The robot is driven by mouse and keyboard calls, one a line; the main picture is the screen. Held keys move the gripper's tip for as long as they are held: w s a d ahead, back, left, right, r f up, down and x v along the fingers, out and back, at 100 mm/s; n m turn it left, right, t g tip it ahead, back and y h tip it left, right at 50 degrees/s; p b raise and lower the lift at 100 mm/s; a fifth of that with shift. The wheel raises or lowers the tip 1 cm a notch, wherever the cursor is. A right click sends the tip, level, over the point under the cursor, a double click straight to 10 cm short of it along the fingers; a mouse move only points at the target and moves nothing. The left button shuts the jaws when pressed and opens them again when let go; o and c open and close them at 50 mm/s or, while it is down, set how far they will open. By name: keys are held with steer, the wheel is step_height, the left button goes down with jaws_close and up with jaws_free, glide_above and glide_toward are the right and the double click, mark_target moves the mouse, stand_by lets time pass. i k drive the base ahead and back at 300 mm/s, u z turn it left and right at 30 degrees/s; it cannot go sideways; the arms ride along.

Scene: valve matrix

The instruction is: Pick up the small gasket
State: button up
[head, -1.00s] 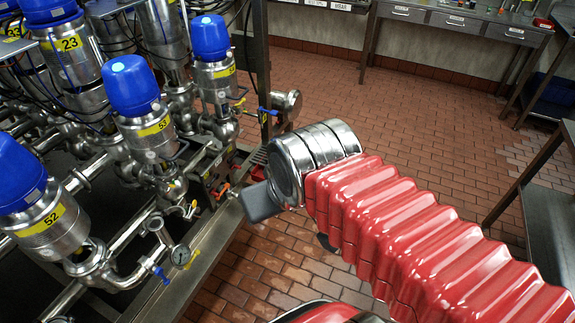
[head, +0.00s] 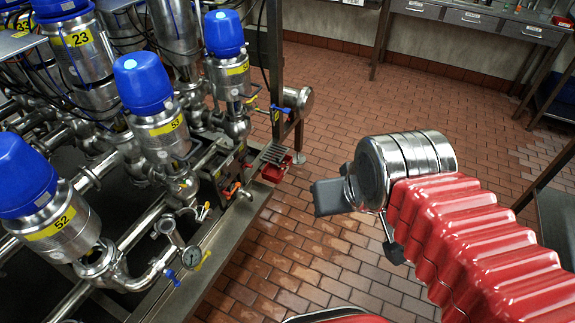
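I cannot make out the small gasket in the head view. My gripper (head: 332,197) is at the end of my red-sleeved arm, past a shiny metal wrist, in the middle right of the picture. A dark grey block sticks out to its left, and a smaller dark part shows below the wrist. My gripper hangs over the tiled floor, apart from the valve rack. The wrist hides much of it, so I cannot tell whether it is open or shut, or whether it holds anything.
A valve rack with blue-capped valves (head: 148,82) and steel pipes fills the left. A small red tray (head: 274,172) sits at its right edge, with a pressure gauge (head: 191,257) nearer. A drawer bench (head: 470,18) stands at the back. Brick-tiled floor (head: 330,110) lies free between.

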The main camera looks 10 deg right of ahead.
mark_target(277, 159)
steer(key=z, duration=0.05)
steer(key=k, duration=0.65)
steer(key=z, duration=0.25)
steer(key=i, duration=1.5)
steer(key=u, duration=0.95)
steer(key=i, duration=0.75)
steer(key=u, duration=0.45)
